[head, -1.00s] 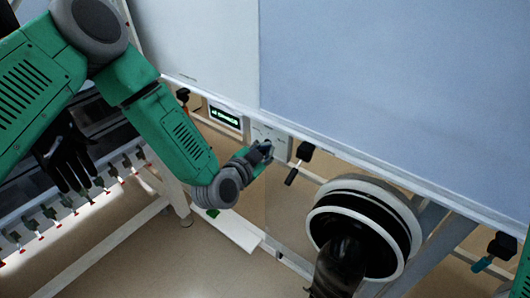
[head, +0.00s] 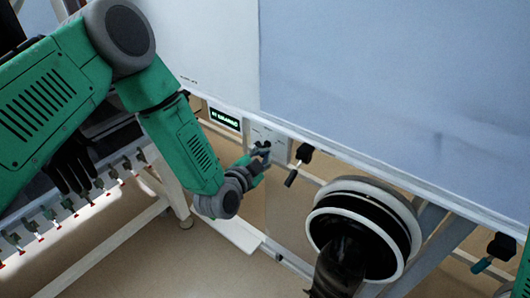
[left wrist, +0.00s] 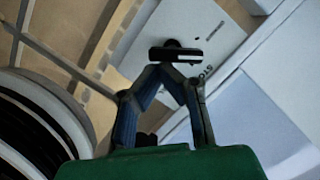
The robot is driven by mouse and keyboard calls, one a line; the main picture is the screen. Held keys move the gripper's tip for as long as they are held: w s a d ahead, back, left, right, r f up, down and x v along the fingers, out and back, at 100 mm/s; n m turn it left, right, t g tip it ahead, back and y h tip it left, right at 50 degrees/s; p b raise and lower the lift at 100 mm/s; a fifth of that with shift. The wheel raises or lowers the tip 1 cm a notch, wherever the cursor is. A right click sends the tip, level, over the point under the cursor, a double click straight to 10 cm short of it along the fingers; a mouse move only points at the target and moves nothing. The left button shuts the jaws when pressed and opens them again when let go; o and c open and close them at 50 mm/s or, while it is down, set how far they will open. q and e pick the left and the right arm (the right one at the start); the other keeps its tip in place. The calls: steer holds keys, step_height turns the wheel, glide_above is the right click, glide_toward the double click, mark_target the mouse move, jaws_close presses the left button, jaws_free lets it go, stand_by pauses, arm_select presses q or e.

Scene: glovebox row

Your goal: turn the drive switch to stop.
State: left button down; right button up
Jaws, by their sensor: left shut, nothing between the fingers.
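The drive switch, a black bar handle (left wrist: 175,54) on a white panel (left wrist: 222,40), shows in the left wrist view. Lettering reading STOP is printed on the panel beside it. In the head view the switch panel (head: 280,147) sits under the cabinet edge, with the dark handle partly hidden by my gripper. My left gripper (head: 262,155) is shut and empty, right in front of the panel. In the left wrist view its fingers (left wrist: 168,72) meet just below the handle; I cannot tell whether they touch it.
A small display with green text (head: 224,119) is left of the panel. A black clamp handle (head: 303,154) hangs just right of it. A large white-ringed glove port (head: 362,225) with a dark glove is lower right. A row of valves (head: 70,204) lies at left.

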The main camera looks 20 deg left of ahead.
arm_select(q)
steer(key=shift+f+m, duration=0.3)
steer(key=shift+m, duration=0.3)
steer(key=shift+a+f+m+t+y, duration=0.2)
steer(key=shift+m+t+y, duration=0.1)
steer(key=shift+m, duration=0.5)
steer(key=shift+w+a, duration=0.1)
